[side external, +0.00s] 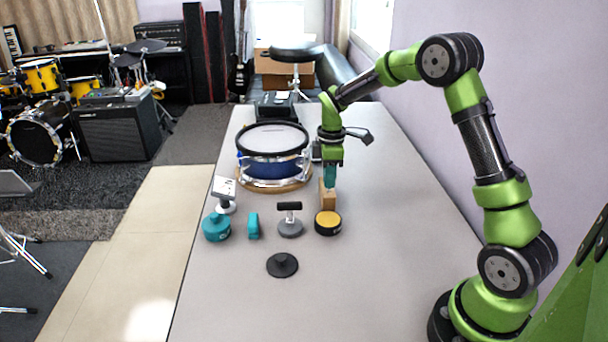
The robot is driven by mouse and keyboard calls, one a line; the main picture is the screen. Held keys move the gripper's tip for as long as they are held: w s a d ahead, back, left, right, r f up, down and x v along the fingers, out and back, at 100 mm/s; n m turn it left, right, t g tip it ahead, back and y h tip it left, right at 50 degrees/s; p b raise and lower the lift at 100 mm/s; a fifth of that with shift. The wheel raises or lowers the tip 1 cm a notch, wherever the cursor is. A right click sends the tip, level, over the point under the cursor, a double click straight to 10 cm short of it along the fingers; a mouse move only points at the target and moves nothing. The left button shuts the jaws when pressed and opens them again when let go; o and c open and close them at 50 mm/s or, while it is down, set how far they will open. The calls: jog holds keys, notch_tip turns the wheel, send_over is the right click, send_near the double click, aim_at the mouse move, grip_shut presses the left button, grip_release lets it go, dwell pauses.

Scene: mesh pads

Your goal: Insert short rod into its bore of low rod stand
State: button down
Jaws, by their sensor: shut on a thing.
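My gripper (332,162) points down over the right-middle of the table, shut on a teal upright piece (330,176) that I take to be the short rod. Directly below it is a tan wooden block (327,197), which looks like the low rod stand. The teal piece's lower end meets the top of the block in this view. The bore is not visible, and I cannot tell whether the rod's tip is in it or only above or in front of it. The jaw tips are small and hard to separate from the rod.
A yellow-topped black puck (327,223) stands just in front of the block. To its left are a grey T-handled piece (290,226), a small teal block (253,226) and a teal knobbed disc (216,228). A drum (272,165) stands behind left. The table's front is mostly clear.

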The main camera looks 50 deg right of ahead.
jog(key=c, duration=1.1)
grip_release()
jog(key=shift+c, duration=0.2)
notch_tip(320, 180, up, 17)
jog(key=shift+f, duration=0.1)
jog(key=s+a+m+t+y, duration=0.1)
jog(key=s+a+m+t, duration=0.2)
jog(key=s+a+m, duration=0.3)
jog(key=s+a+m+t+y, duration=0.1)
jog(key=s+a+m+t, duration=0.3)
jog(key=s, duration=1.1)
jog(key=a+m, duration=0.3)
jog(key=a, duration=0.3)
jog(key=shift+a, duration=0.2)
